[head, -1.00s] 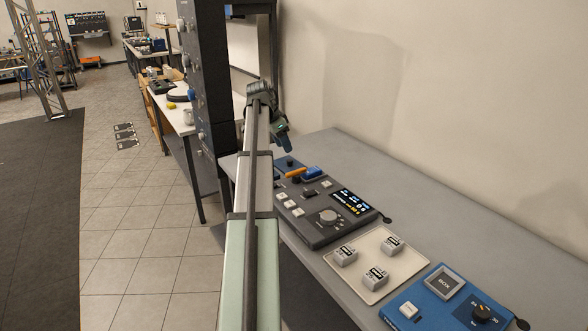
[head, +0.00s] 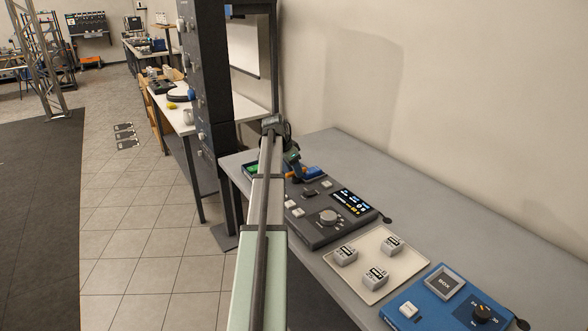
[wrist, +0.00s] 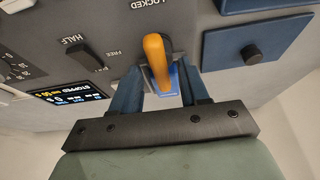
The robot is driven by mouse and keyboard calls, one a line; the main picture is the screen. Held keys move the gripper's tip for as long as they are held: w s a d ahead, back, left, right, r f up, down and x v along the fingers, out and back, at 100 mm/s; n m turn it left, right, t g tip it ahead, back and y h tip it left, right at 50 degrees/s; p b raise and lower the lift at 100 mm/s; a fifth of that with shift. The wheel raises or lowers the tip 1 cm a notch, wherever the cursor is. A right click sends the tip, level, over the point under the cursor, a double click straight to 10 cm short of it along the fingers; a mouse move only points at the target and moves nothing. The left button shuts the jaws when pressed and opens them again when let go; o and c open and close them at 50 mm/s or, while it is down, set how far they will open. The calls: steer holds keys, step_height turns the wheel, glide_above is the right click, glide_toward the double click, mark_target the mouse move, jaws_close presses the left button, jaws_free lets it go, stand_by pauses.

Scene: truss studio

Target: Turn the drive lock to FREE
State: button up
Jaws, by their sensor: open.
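The drive lock lever (wrist: 155,55) is orange and shows in the wrist view on a grey panel (wrist: 200,15). "LOCKED" is printed above it and "FREE" to its left. The lever stands roughly upright in the picture, with a blue part behind its lower end. My gripper (wrist: 160,70) is open, with one dark blue finger on each side of the lever. I cannot tell whether either finger touches it.
A dark switch (wrist: 88,57) marked HALF and a display (wrist: 70,97) reading STOPPED lie left of the lever. A blue block with a black knob (wrist: 250,53) is close on the right. Nearer on the table are a cream tray (head: 358,283) with blocks and a blue control box (head: 435,300).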

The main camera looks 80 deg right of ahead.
steer(key=shift+c, duration=0.3)
jaws_close()
steer(key=shift+n, duration=0.3)
steer(key=n, duration=0.1)
steer(key=n+t, duration=0.1)
steer(key=n, duration=0.1)
steer(key=shift+s+a+h, duration=0.15)
steer(key=shift+s+h, duration=0.05)
steer(key=shift+h, duration=0.2)
steer(key=n+t, duration=0.1)
steer(key=n, duration=0.1)
steer(key=n+t, duration=0.1)
steer(key=n, duration=0.2)
steer(key=shift+s+h, duration=0.2)
steer(key=shift+h, duration=0.1)
steer(key=n+t, duration=0.2)
steer(key=n, duration=0.2)
steer(key=shift+s+n, duration=0.15)
steer(key=shift+n, duration=0.25)
steer(key=n, duration=0.2)
steer(key=n+t+y, duration=0.1)
steer(key=n, duration=0.1)
steer(key=shift+s+d, duration=0.15)
steer(key=shift+d, duration=0.05)
steer(key=shift+n+t, duration=0.3)
steer(key=shift+n, duration=0.1)
